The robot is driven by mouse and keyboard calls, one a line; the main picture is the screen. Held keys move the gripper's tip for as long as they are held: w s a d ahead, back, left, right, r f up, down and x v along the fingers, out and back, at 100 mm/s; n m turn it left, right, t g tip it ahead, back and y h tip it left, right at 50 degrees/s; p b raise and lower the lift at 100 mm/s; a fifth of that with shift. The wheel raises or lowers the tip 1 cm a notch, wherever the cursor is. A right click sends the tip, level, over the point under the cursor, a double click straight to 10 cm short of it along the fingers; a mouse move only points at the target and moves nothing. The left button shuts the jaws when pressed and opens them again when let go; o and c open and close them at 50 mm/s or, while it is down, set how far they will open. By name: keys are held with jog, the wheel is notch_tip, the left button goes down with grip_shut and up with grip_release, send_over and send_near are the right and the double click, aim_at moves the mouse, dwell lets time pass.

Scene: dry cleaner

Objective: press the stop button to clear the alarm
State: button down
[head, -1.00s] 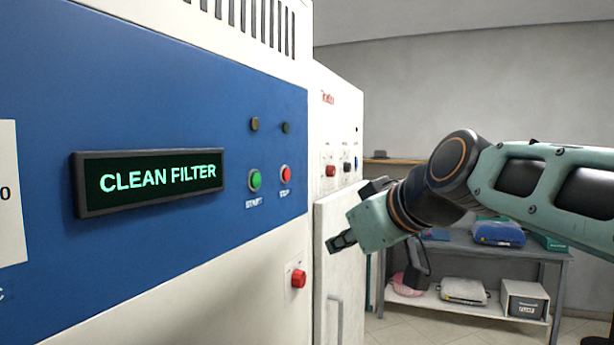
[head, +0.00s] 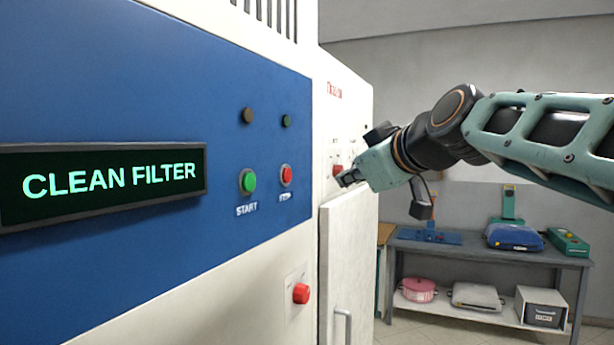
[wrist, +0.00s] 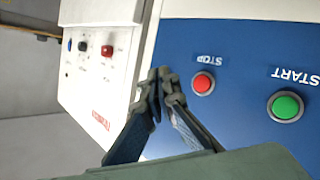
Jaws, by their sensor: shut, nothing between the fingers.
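The stop button (head: 286,175) is a small red round button in a light ring on the blue panel, with a STOP label under it. It also shows in the wrist view (wrist: 203,83), just right of the fingertips. The green start button (head: 248,181) sits to its left. A display (head: 110,180) on the panel reads CLEAN FILTER. My gripper (head: 345,178) is shut and empty, to the right of the stop button in the head view and apart from it. In the wrist view its closed fingertips (wrist: 160,75) point toward the machine front.
A separate red button (head: 301,293) is on the white front below the panel. Two dark lamps (head: 247,115) are above the buttons. A second white machine (head: 345,110) with red and dark knobs stands beyond. A grey shelf table (head: 485,252) with several items stands at the back.

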aim_at(287, 175)
jog(key=w+a+p, duration=0.3)
jog(key=a, duration=0.5)
jog(key=shift+a, duration=0.2)
dwell(1.3)
jog(key=shift+w+a, duration=0.2)
jog(key=shift+a, duration=0.15)
jog(key=shift+w+a, duration=0.1)
jog(key=shift+a, duration=0.25)
dwell(0.7)
jog(key=shift+d+b, duration=0.15)
jog(key=shift+b, duration=0.15)
jog(key=shift+s+d+b, duration=0.25)
jog(key=shift+d+b, duration=0.25)
jog(key=shift+d, duration=0.1)
